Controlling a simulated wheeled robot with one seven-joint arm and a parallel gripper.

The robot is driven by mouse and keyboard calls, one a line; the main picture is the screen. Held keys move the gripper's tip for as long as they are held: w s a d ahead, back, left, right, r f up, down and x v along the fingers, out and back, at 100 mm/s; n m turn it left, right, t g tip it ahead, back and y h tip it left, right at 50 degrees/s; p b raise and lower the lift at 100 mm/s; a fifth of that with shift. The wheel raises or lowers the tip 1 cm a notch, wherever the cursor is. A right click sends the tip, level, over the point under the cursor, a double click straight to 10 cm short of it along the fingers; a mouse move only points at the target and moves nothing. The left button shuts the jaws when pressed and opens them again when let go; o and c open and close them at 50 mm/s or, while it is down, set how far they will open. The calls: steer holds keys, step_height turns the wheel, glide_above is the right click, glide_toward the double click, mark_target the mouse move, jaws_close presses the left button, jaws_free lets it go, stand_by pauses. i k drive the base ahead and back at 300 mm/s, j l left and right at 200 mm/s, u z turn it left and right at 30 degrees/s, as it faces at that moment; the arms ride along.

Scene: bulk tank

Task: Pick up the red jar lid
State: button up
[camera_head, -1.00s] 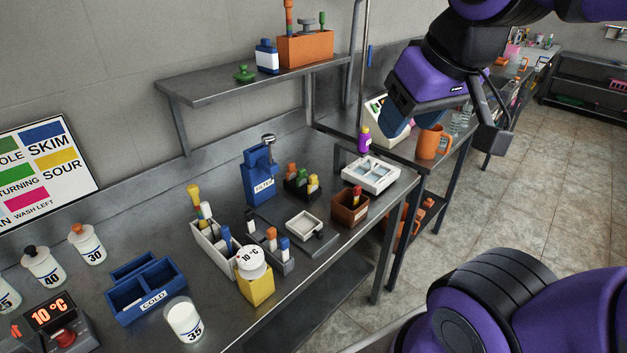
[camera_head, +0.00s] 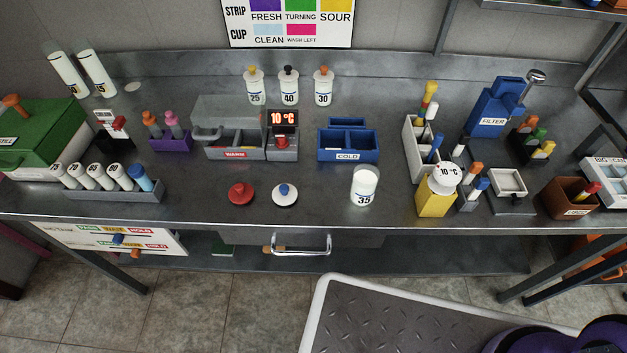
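The red jar lid (camera_head: 241,193) lies on the steel bench near its front edge, left of centre. It is round and flat with a small red knob on top. A similar white lid with a blue knob (camera_head: 285,194) lies just to its right, apart from it. Nothing covers the red lid. My gripper is outside the current view; only a purple part of my body shows at the lower right corner.
A white jar marked 35 (camera_head: 364,187) stands right of the lids. Behind them are the warm box (camera_head: 235,141), the temperature display (camera_head: 283,136) and the blue cold box (camera_head: 348,143). A vial rack (camera_head: 110,189) stands left. The bench around the red lid is clear.

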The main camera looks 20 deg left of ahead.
mark_target(241, 193)
steer(key=u, duration=1.3)
